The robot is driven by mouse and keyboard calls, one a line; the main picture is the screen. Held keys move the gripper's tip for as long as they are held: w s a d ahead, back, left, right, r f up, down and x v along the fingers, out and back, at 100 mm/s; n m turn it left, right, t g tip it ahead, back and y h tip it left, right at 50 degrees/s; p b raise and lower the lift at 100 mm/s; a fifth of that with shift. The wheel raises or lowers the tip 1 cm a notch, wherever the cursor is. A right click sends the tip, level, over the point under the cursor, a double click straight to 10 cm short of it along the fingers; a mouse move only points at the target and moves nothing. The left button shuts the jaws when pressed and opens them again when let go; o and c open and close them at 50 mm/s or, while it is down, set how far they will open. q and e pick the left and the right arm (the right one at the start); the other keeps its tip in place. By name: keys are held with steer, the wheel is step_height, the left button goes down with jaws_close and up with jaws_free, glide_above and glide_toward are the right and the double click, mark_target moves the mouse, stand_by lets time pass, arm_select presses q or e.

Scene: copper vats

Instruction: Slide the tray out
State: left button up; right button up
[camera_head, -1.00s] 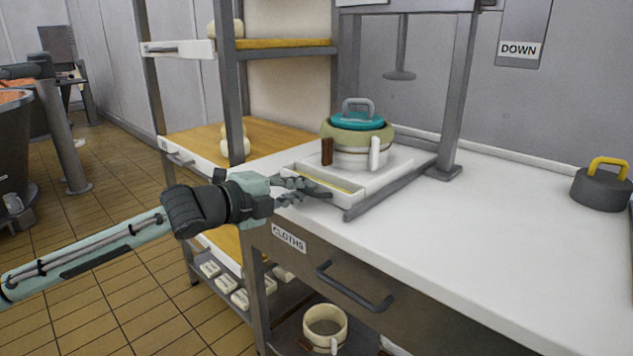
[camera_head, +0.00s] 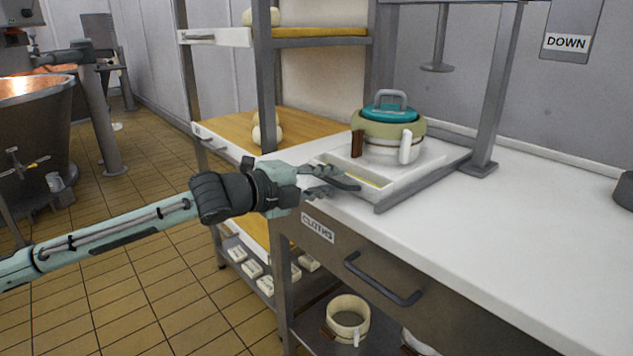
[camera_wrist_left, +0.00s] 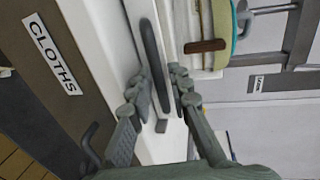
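The white tray (camera_head: 408,178) lies on the white counter under a press frame, between grey rails. A round cream mould (camera_head: 385,148) with a teal lid stands on it. My left gripper (camera_head: 338,178) is at the tray's front left edge. In the left wrist view, the tray's dark grey bar handle (camera_wrist_left: 153,55) runs between the finger rows of the left gripper (camera_wrist_left: 160,92). The fingers look spread, with a gap around the bar; I cannot tell whether one side touches it. My right gripper is not in view.
A shelf rack (camera_head: 262,80) stands close at the left of the counter. Below the counter is a drawer with a CLOTHS label (camera_head: 318,229) and a dark handle (camera_head: 380,282). The counter right of the tray is mostly clear. A copper vat (camera_head: 35,120) stands far left.

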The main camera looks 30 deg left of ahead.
arm_select(q)
steer(key=v, duration=1.2)
stand_by(0.5)
stand_by(0.4)
steer(key=s+a+f+n+g+y, duration=0.1)
steer(key=s+a+f+n+y, duration=0.25)
steer(key=f, duration=0.55)
steer(key=s+a+f+n+g+y, duration=0.1)
steer(key=a+f+n+g+y, duration=0.1)
steer(key=a+f+n, duration=0.5)
steer(key=s+a+f+n+g+y, duration=0.1)
steer(key=s+a+f+n+y, duration=0.2)
steer(key=f, duration=0.7)
steer(key=s+d+f+n+g, duration=0.2)
steer(key=s+d+f, duration=0.1)
steer(key=f, duration=0.5)
steer(key=s+d+f+n+g, duration=0.2)
steer(key=s+d+f+g, duration=0.15)
steer(key=f, duration=0.45)
steer(key=s+d+f+n+g+h, duration=0.1)
steer(key=s+d+f, duration=0.1)
steer(key=d, duration=0.4)
steer(key=s+d+f+n+g, duration=0.1)
steer(key=s+d+f+n, duration=0.1)
steer(key=d+f, duration=0.3)
steer(key=shift+d+f+h, duration=0.25)
steer(key=shift+d+h, duration=0.1)
steer(key=shift+d, duration=0.25)
